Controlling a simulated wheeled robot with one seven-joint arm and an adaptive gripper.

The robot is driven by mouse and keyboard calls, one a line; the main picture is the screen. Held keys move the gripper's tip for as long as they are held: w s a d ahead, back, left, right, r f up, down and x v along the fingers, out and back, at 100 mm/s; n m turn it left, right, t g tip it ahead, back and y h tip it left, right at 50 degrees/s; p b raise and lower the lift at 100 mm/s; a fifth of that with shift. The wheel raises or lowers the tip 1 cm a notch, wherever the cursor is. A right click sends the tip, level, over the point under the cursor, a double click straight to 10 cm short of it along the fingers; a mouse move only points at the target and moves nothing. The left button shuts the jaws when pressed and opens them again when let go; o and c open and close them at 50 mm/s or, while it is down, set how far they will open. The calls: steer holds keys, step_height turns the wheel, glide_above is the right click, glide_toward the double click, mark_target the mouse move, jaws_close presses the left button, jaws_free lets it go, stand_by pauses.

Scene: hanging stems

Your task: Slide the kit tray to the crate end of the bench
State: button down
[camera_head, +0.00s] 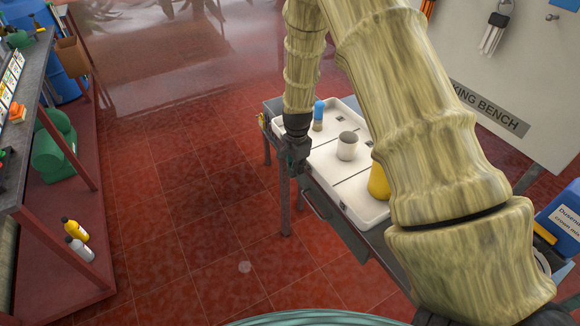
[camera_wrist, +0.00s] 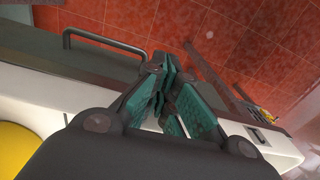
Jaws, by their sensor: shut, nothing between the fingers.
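The white kit tray (camera_head: 345,192) lies on the grey bench (camera_head: 352,238), partly hidden by my arm. My gripper (camera_head: 299,168) points down at the tray's left long side. In the wrist view my gripper (camera_wrist: 165,78) is shut and empty, its green-padded fingers by the tray's white rim (camera_wrist: 255,135). I cannot tell whether they touch it. The yellow cylinder (camera_wrist: 14,150) shows at lower left there. I cannot make out a crate for certain.
A blue labelled box (camera_head: 562,222) stands at the right. A drawer handle (camera_head: 314,204) sticks out of the bench front. A panel (camera_head: 510,75) rises behind the bench. A shelf rack (camera_head: 75,195) stands at the left, with clear red floor (camera_head: 185,215) between.

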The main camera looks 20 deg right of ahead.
steer(key=shift+w+d+f, duration=0.1)
steer(key=shift+d, duration=0.4)
steer(key=shift+w+d, duration=0.15)
steer(key=shift+d, duration=0.85)
steer(key=shift+a, duration=0.1)
steer(key=a+r+b, duration=0.3)
steer(key=r, duration=0.7)
steer(key=shift+s+a, duration=0.25)
steer(key=shift+a, duration=0.15)
